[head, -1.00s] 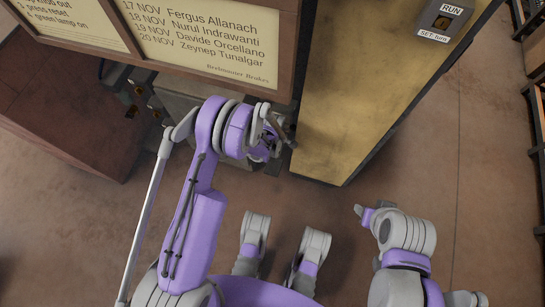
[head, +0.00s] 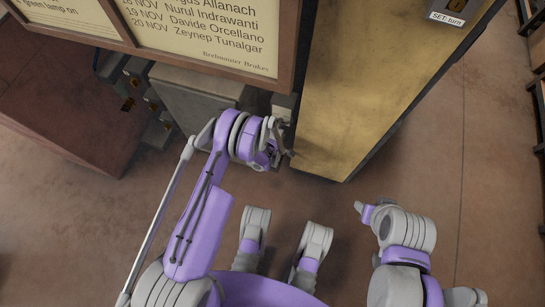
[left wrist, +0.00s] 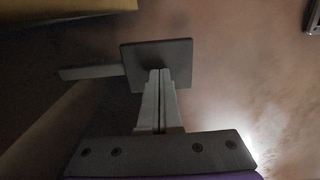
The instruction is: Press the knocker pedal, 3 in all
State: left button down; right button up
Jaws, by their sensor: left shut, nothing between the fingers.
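In the left wrist view a dark grey square plate (left wrist: 139,60), which looks like the knocker pedal, shows at the fingertips, with a flat grey bar (left wrist: 88,72) running left from it. My left gripper (left wrist: 160,74) is shut and empty, its two fingers together and their tips over the plate. I cannot tell whether the tips touch it. In the head view my left gripper (head: 283,150) is beside the lower edge of the yellowish cabinet, and I cannot make out the pedal there.
A wood-framed notice board (head: 205,35) overhangs grey machine parts (head: 190,100). The yellowish cabinet (head: 365,85) stands right of my left gripper, with a switch box (head: 458,10) on it. A reddish-brown block (head: 70,120) is at the left. Bare floor (head: 470,150) lies right.

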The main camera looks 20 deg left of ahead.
pick_arm(q)
jog(key=f, duration=0.4)
jog(key=shift+s+f, duration=0.15)
jog(key=shift+s, duration=0.25)
jog(key=shift+s+f, duration=0.15)
jog(key=shift+f, duration=0.1)
pick_arm(e)
jog(key=shift+s+r, duration=0.1)
jog(key=shift+s, duration=0.1)
